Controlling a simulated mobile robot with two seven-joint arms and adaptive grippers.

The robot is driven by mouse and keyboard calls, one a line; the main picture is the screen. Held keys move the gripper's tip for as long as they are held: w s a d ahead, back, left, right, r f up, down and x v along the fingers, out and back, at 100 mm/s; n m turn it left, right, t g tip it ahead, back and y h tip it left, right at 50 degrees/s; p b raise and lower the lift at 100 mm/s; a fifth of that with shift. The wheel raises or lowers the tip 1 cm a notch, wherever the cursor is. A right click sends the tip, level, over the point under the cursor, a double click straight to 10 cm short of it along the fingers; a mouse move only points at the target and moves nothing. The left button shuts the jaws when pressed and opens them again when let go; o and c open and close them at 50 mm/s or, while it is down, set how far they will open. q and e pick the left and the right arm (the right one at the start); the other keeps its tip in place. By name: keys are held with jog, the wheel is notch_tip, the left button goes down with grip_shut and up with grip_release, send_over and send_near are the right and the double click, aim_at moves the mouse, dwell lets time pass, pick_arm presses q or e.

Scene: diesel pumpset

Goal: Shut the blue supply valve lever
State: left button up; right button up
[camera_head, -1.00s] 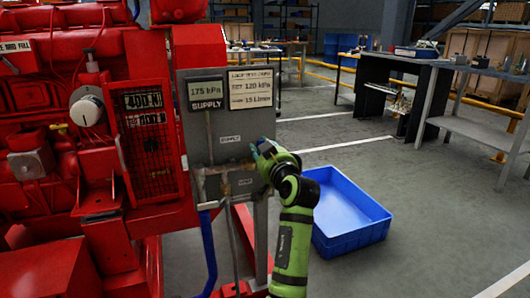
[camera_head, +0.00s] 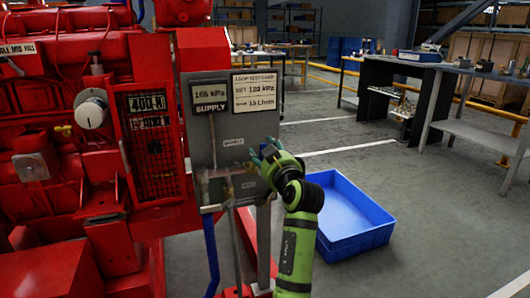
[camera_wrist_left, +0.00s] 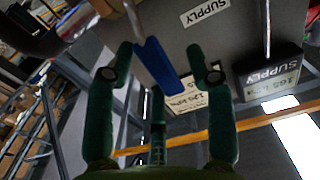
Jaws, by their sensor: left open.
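The blue supply valve lever (camera_wrist_left: 157,68) shows in the left wrist view as a flat blue bar, tilted, between the fingers of my left gripper (camera_wrist_left: 160,62). The fingers are spread open on both sides of it, and I cannot tell whether any touches it. In the head view, my left gripper (camera_head: 262,157) is at the right part of the grey panel (camera_head: 205,130), and it hides most of the lever. A SUPPLY label (camera_wrist_left: 205,11) is on the panel near the lever. The supply display (camera_head: 209,96) reads about 165 kPa. My right gripper is not in view.
The red pumpset (camera_head: 60,200) fills the left side. A blue hose (camera_head: 211,255) hangs below the panel. An empty blue crate (camera_head: 345,241) is on the floor to the right. Workbenches (camera_head: 480,92) stand farther back, with open floor between.

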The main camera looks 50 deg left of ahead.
pick_arm(q)
jog(key=v, duration=0.7)
